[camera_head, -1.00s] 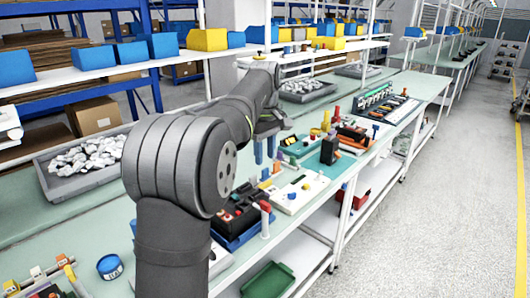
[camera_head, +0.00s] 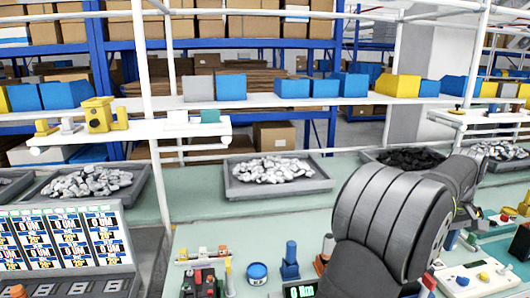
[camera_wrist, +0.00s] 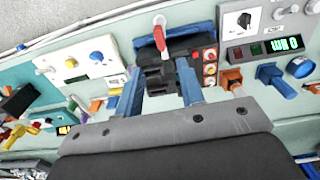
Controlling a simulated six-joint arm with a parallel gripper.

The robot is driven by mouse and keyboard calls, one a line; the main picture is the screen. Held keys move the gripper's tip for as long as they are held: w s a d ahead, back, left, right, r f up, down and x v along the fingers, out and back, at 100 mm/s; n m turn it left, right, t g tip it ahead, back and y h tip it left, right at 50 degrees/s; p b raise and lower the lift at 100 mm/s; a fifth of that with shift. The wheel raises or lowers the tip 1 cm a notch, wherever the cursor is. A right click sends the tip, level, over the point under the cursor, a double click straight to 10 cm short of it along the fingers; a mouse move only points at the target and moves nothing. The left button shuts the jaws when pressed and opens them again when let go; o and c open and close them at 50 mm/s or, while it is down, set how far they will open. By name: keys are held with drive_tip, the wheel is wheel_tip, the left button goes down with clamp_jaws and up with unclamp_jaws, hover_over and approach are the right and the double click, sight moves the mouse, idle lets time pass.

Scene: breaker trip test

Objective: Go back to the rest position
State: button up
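My arm (camera_head: 390,225) reaches away on the right of the head view, and its gripper end is out of sight there. In the wrist view my gripper (camera_wrist: 159,68) shows two blue fingers set well apart, with nothing visible held between them. A black breaker unit (camera_wrist: 168,76) with a red lever (camera_wrist: 160,36) lies beyond and between the fingertips. I cannot tell how far the fingers are above it, and no contact is clear.
A white panel (camera_wrist: 85,57) with a blue and a yellow button lies left of the breaker unit. A meter with a green display (camera_wrist: 262,48) lies right. Grey trays of metal parts (camera_head: 277,190) stand behind. A display panel (camera_head: 75,238) is at the left.

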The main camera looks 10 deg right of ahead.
sight(430, 278)
wheel_tip(430, 278, down, 11)
drive_tip(key=shift+f, duration=0.1)
idle(0.3)
